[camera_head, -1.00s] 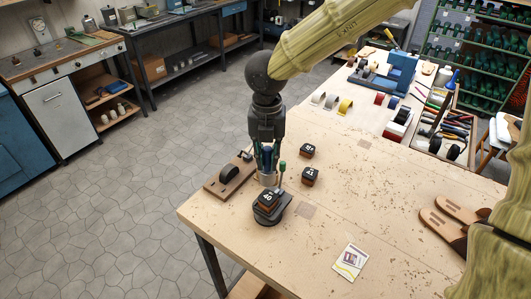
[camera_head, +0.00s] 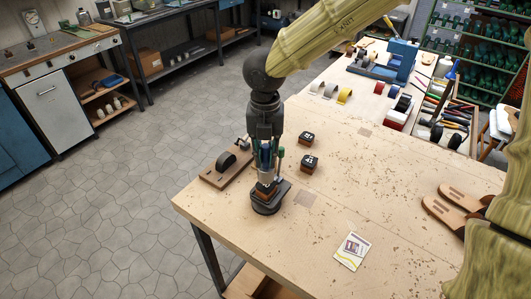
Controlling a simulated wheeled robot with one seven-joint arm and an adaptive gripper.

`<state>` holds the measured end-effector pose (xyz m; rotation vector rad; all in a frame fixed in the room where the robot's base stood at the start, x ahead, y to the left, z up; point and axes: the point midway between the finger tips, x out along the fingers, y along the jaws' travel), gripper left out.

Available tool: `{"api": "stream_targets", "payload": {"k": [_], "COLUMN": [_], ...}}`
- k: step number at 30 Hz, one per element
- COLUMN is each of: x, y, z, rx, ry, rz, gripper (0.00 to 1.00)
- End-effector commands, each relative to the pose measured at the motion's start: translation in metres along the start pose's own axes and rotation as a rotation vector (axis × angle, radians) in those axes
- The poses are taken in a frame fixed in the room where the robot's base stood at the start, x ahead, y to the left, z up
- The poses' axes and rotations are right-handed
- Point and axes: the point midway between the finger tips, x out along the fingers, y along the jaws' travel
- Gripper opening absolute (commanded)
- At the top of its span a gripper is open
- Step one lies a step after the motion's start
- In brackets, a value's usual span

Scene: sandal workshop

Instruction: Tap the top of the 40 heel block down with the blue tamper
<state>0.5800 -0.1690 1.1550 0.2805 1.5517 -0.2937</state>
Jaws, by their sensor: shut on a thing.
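My gripper (camera_head: 265,147) points straight down and is shut on the blue tamper (camera_head: 266,158). The tamper is upright, with its pale lower end directly over the heel block (camera_head: 266,190). The two look in contact or nearly so; I cannot tell which.
Two more dark heel blocks, one farther back (camera_head: 307,138) and one nearer (camera_head: 310,163), stand to the right. A wooden board with a dark wheel (camera_head: 226,161) lies close on the left. A card (camera_head: 352,250) and sandal soles (camera_head: 452,208) lie on the table (camera_head: 370,190).

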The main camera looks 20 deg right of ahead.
Motion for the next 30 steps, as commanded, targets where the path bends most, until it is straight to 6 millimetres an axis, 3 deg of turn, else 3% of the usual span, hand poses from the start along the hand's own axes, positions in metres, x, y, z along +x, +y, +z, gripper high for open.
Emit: {"api": "stream_targets", "payload": {"k": [4,9,21,30], "x": [0.006,0.031,-0.002,0.001], "y": [0.000,0.000,0.000,0.000], "z": [0.000,0.000,0.000,0.000], "rx": [0.000,-0.001,0.000,0.000], "ry": [0.000,0.000,-0.001,0.000], "rz": [0.000,0.000,0.001,0.000], "gripper": [0.00,0.00,0.00,0.00]}}
